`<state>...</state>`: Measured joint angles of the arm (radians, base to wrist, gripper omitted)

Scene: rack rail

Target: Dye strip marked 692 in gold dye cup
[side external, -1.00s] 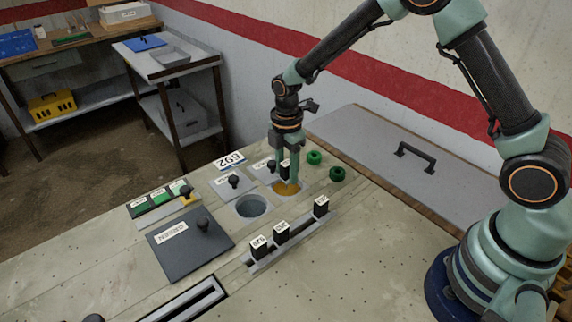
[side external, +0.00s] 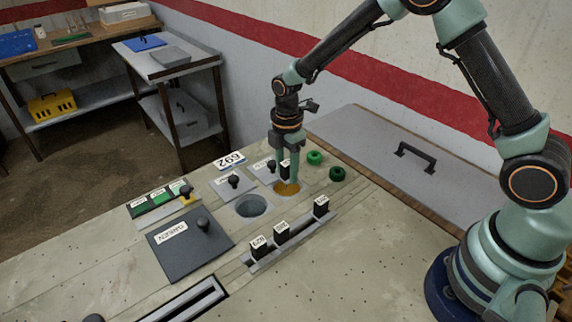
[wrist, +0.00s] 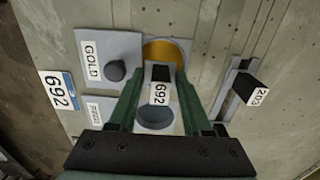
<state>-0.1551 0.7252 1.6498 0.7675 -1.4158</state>
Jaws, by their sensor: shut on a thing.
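My gripper (side external: 287,178) points straight down at the gold dye cup (side external: 288,189), its fingertips at or just above the rim. In the wrist view my gripper (wrist: 160,78) is shut on the black head of the strip marked 692 (wrist: 159,92). The gold cup (wrist: 166,52) is uncovered, and gold dye shows just beyond the strip's head. The strip's lower part is hidden, so I cannot tell how deep it is. The lid marked GOLD (wrist: 109,58), with a black knob, lies beside the cup.
Several black-headed strips stand in a rail (side external: 262,262), including one marked 203 (wrist: 250,90). A dark lid marked GREEN (side external: 190,245), a 692 sign (side external: 231,160) and two green rings (side external: 315,158) are nearby.

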